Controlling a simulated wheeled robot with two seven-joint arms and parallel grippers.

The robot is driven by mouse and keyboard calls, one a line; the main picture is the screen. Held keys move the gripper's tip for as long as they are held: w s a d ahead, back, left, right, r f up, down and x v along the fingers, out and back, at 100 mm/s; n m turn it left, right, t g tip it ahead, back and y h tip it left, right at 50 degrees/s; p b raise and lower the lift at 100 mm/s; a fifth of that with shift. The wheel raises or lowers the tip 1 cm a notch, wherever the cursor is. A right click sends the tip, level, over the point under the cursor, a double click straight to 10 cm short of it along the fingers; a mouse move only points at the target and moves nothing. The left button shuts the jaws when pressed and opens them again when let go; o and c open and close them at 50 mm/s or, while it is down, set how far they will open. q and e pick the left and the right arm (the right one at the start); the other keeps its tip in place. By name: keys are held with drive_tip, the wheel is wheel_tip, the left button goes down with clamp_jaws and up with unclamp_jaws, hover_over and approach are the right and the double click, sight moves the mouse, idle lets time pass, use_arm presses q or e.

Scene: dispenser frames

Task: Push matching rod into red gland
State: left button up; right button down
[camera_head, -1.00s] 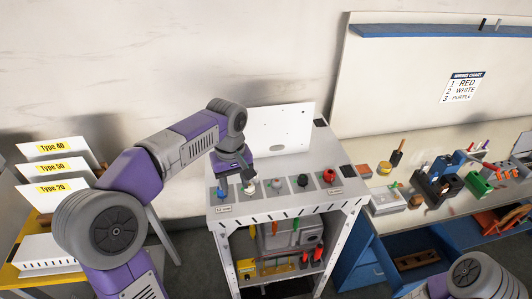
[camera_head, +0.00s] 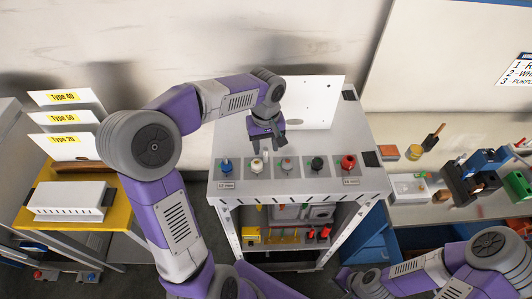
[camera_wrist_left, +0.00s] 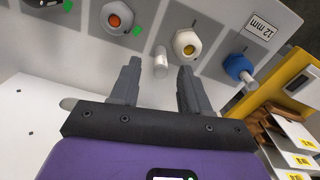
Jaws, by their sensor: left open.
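The red gland (camera_head: 348,162) stands at the right end of a row on the grey bench top (camera_head: 205,187). Left of it are a black gland (camera_head: 317,163), a grey gland with an orange centre (camera_head: 286,164), a white gland (camera_head: 257,164) and a blue gland (camera_head: 226,164). My left gripper (camera_head: 272,138) is open above and behind the white and grey glands, well left of the red one. In the left wrist view, a short pale rod (camera_wrist_left: 161,62) shows between the fingertips' directions, beside the white gland (camera_wrist_left: 187,43); contact cannot be told. My right gripper is out of view.
A white upright panel (camera_head: 312,100) stands behind the row. Below are shelves with coloured items (camera_head: 290,236). A side bench at right holds a black fixture (camera_head: 468,183) and a green block (camera_head: 518,187). A yellow table (camera_head: 125,200) with white boxes is at left.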

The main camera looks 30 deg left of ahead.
use_arm(q)
drive_tip(key=shift+s+f, duration=0.1)
drive_tip(key=shift+f, duration=0.1)
clamp_jaws()
drive_tip(key=shift+r, duration=0.1)
